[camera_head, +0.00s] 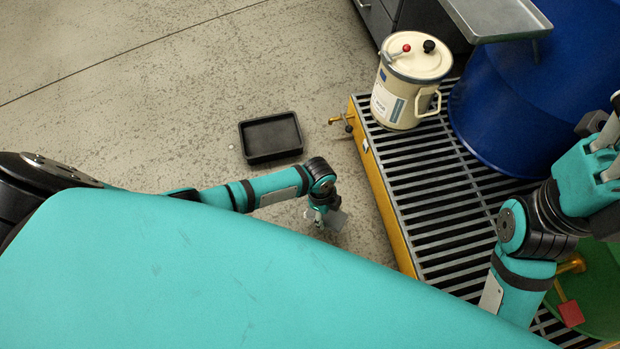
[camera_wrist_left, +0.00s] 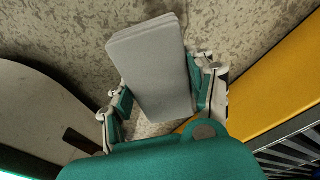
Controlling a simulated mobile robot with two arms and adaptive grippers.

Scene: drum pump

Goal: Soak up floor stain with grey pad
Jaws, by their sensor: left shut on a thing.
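My left gripper (camera_head: 322,213) is low over the concrete floor, between my base and the yellow-edged grate platform. It is shut on the grey pad (camera_head: 337,220). In the left wrist view the grey pad (camera_wrist_left: 152,68) shows as a stack of flat sheets between the two fingers of the left gripper (camera_wrist_left: 160,95). Whether the pad touches the floor I cannot tell. The floor is speckled all over, and I cannot pick out a distinct stain. My right arm shows at the right edge; part of its gripper (camera_head: 606,150) is in view, its fingertips cut off by the frame.
A black tray (camera_head: 270,158) lies on the floor beyond my left arm. The grate platform (camera_head: 385,205) has a brass tap on its side and carries a cream canister (camera_head: 393,108) and a blue drum (camera_head: 530,110). A green drum (camera_head: 600,285) stands at lower right. Floor at upper left is clear.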

